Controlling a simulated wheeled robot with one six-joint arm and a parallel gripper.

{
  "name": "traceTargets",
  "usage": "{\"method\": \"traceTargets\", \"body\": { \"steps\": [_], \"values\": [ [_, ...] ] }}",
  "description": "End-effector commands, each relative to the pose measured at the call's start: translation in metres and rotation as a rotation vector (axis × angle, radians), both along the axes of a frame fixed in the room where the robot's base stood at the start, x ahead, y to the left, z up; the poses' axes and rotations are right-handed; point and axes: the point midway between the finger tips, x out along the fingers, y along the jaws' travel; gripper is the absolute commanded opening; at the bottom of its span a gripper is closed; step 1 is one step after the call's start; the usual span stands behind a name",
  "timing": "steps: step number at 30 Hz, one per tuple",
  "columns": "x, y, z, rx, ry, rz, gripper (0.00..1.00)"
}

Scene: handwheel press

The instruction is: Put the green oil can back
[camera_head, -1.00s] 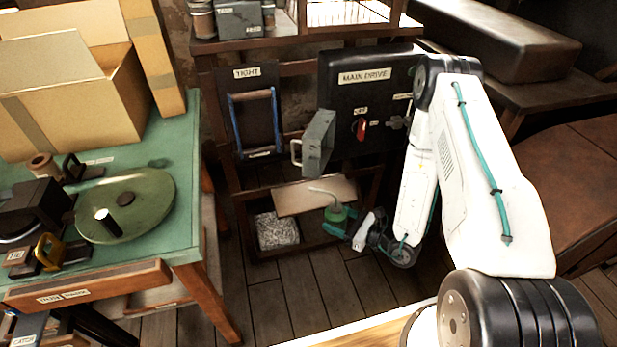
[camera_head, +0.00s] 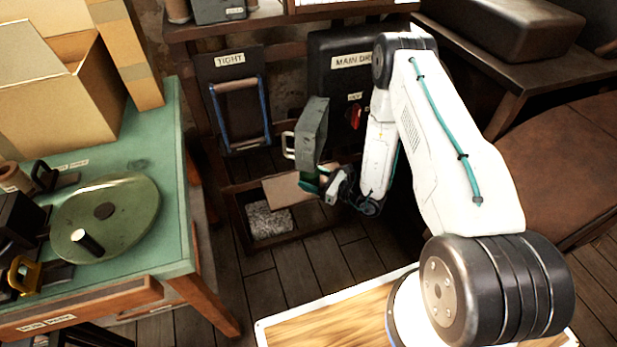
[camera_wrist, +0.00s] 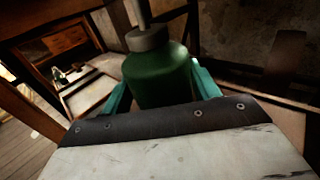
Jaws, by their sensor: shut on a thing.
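The green oil can (camera_head: 312,184) is in my gripper (camera_head: 326,184), above the low shelf tray (camera_head: 292,232) in the head view. In the wrist view its dark green body (camera_wrist: 158,76) stands between the two teal fingers of my gripper (camera_wrist: 163,88), with a grey cap and thin spout at its top. My gripper is shut on the can. In the head view the can is small and partly covered by the gripper.
The tray holds a grey speckled block (camera_head: 268,220) and a tan board (camera_head: 290,189). The green bench (camera_head: 150,240) with a handwheel (camera_head: 107,215) stands left. Floor between is clear.

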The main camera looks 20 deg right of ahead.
Motion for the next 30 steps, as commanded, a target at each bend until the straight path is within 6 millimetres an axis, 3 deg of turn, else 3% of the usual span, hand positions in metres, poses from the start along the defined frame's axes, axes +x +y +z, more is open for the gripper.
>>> {"method": "traceTargets", "body": {
  "steps": [10, 16, 28, 29, 30],
  "values": [
    [0.038, 0.002, 0.000, 0.000, -0.003, 0.002, 0.24],
    [0.035, 0.001, -0.032, 0.001, 0.001, 0.001, 0.24],
    [0.035, 0.001, -0.037, 0.000, 0.000, 0.001, 0.24],
    [0.035, 0.001, -0.038, 0.001, 0.001, 0.001, 0.63],
    [0.035, 0.001, -0.038, 0.001, 0.001, 0.001, 0.74]
  ]
}}
